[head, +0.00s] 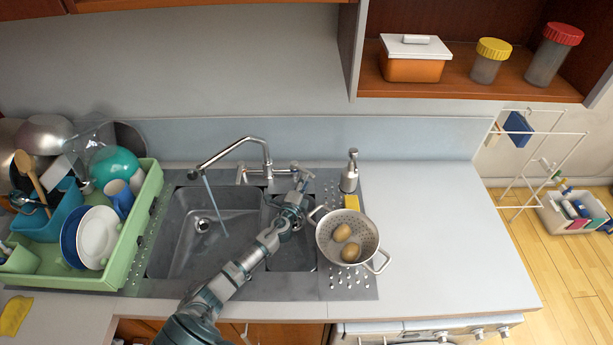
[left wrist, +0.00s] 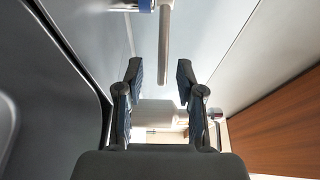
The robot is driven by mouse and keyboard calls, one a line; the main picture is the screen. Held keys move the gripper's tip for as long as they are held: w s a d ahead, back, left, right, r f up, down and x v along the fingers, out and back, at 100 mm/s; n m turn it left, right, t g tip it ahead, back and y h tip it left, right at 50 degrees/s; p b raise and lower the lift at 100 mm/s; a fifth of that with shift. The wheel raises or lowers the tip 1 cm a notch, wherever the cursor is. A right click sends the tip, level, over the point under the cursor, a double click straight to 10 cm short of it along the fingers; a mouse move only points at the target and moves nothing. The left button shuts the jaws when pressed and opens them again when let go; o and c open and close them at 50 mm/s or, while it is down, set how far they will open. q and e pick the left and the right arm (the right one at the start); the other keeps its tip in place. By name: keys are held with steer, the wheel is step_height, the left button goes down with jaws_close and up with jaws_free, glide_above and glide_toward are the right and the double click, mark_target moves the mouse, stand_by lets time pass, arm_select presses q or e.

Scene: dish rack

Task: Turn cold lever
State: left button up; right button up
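The metal faucet (head: 266,155) stands behind the sink, and a thin stream of water (head: 214,205) runs from its spout into the left basin. The cold lever (left wrist: 165,42) is a metal bar with a blue mark near its base, seen in the left wrist view. In the head view, a lever (head: 301,169) shows at the right end of the faucet base. My left gripper (head: 298,190) is just in front of it. In the left wrist view its fingers (left wrist: 160,78) are apart, with the bar's end showing between the tips, touching neither. My right gripper is out of view.
A colander (head: 325,242) with potatoes stands right of my left arm. A soap dispenser (head: 349,172) and a yellow sponge (head: 352,202) are behind it. A full green dish rack (head: 135,245) is at left. The counter at right (head: 440,230) is clear.

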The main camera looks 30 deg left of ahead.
mark_target(303, 170)
arm_select(q)
steer(key=shift+x, duration=1.65)
steer(key=shift+c, duration=0.2)
jaws_close()
